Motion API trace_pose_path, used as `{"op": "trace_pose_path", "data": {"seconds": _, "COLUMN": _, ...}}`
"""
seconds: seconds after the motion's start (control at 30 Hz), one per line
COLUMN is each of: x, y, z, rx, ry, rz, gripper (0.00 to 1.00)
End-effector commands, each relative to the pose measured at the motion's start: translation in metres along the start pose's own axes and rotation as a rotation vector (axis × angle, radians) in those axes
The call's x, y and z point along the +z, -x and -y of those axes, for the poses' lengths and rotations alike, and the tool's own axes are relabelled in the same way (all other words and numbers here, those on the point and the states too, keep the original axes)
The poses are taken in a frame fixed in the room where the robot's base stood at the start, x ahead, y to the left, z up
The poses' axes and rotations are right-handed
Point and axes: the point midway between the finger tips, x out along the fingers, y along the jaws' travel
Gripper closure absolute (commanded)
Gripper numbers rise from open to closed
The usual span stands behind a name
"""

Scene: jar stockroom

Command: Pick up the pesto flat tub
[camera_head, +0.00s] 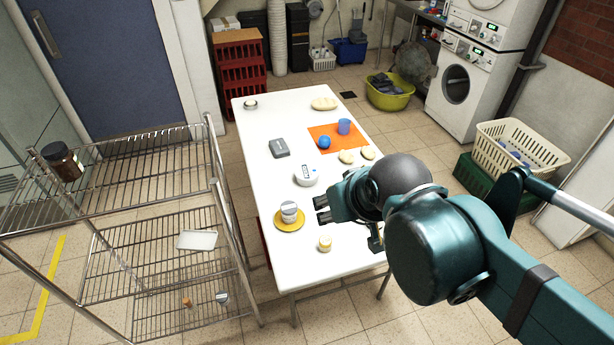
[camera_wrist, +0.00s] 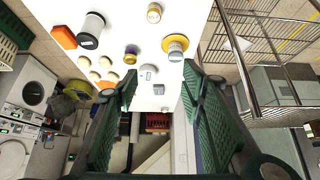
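No label is legible, so I cannot tell for certain which container is the pesto flat tub. A low white tub (camera_head: 306,177) with a grey mark stands mid-table; it also shows in the wrist view (camera_wrist: 148,73). A white container (camera_head: 289,211) stands on a yellow plate (camera_head: 279,223), near the table's left edge. A small yellow-labelled jar (camera_head: 325,244) stands near the front edge. My gripper (camera_head: 321,208) is above the table, right of the plate. In the wrist view, its fingers (camera_wrist: 160,78) are wide apart with nothing between them.
A dark-ended jar (camera_wrist: 90,30) and orange block (camera_wrist: 63,37) show in the wrist view. A wire rack (camera_head: 130,175) stands left.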

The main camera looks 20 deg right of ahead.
Motion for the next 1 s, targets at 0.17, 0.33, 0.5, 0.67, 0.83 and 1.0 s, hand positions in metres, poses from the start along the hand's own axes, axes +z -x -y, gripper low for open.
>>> {"op": "trace_pose_path", "data": {"seconds": 0.17, "x": 0.0000, "y": 0.0000, "z": 0.0000, "rx": 0.000, "ry": 0.000, "rz": 0.000, "gripper": 0.60}}
{"op": "trace_pose_path", "data": {"seconds": 0.33, "x": 0.0000, "y": 0.0000, "z": 0.0000, "rx": 0.000, "ry": 0.000, "rz": 0.000, "gripper": 0.60}}
{"op": "trace_pose_path", "data": {"seconds": 0.5, "x": 0.0000, "y": 0.0000, "z": 0.0000, "rx": 0.000, "ry": 0.000, "rz": 0.000, "gripper": 0.39}}
{"op": "trace_pose_path", "data": {"seconds": 0.67, "x": 0.0000, "y": 0.0000, "z": 0.0000, "rx": 0.000, "ry": 0.000, "rz": 0.000, "gripper": 0.25}}
{"op": "trace_pose_path", "data": {"seconds": 0.83, "x": 0.0000, "y": 0.0000, "z": 0.0000, "rx": 0.000, "ry": 0.000, "rz": 0.000, "gripper": 0.25}}
{"op": "trace_pose_path", "data": {"seconds": 1.0, "x": -0.0011, "y": -0.0003, "z": -0.0001, "rx": 0.000, "ry": -0.002, "rz": 0.001, "gripper": 0.25}}
